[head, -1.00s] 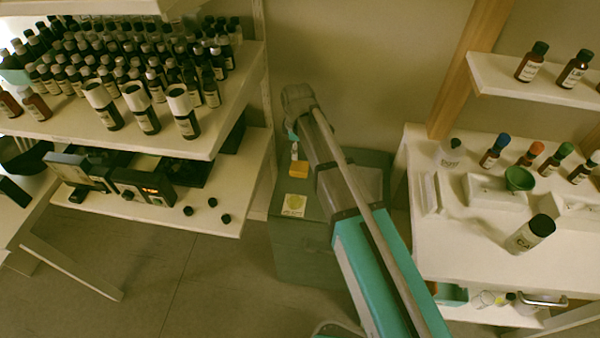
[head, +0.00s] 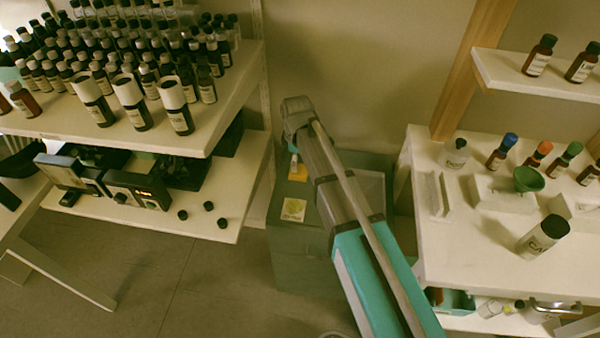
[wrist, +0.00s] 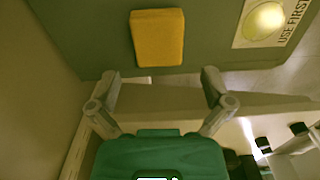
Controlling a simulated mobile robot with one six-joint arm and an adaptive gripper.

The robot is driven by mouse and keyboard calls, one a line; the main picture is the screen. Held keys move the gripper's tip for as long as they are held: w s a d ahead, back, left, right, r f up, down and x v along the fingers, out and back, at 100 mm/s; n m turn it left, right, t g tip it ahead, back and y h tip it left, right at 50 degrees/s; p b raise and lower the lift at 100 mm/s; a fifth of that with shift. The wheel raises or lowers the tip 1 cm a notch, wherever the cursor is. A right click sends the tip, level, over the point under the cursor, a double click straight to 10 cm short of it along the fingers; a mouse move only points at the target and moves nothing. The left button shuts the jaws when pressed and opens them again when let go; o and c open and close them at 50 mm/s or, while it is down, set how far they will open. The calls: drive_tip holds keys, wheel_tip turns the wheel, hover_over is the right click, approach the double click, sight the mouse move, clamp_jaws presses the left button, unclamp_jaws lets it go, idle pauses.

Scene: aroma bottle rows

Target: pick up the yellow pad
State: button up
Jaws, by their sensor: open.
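The yellow pad (head: 299,174) lies on top of a grey-green cabinet in the head view, partly covered by my gripper (head: 293,165). In the wrist view the yellow pad (wrist: 158,38) is a plain rounded block, in full sight beyond the fingertips. My gripper (wrist: 160,77) is open with nothing between its two fingers. The pad lines up with the gap between them. The height of the fingertips over the cabinet top is hard to tell.
A label card reading "USE FIRST" (wrist: 270,20) lies right of the pad in the wrist view. The cabinet (head: 300,262) stands between a bottle-filled shelf unit (head: 205,140) at left and a white table (head: 470,245) with bottles at right. A wall rises behind.

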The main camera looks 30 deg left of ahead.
drive_tip(key=shift+f, duration=0.15)
drive_tip(key=shift+w+f+b, duration=0.2)
drive_tip(key=shift+f+b, duration=2.3)
drive_tip(key=shift+b, duration=0.1)
drive_tip(key=c, duration=1)
drive_tip(key=shift+o, duration=0.2)
drive_tip(key=shift+r, duration=0.2)
wheel_tip(320, 180, up, 10)
drive_tip(key=p, duration=1)
drive_tip(key=shift+f, duration=0.15)
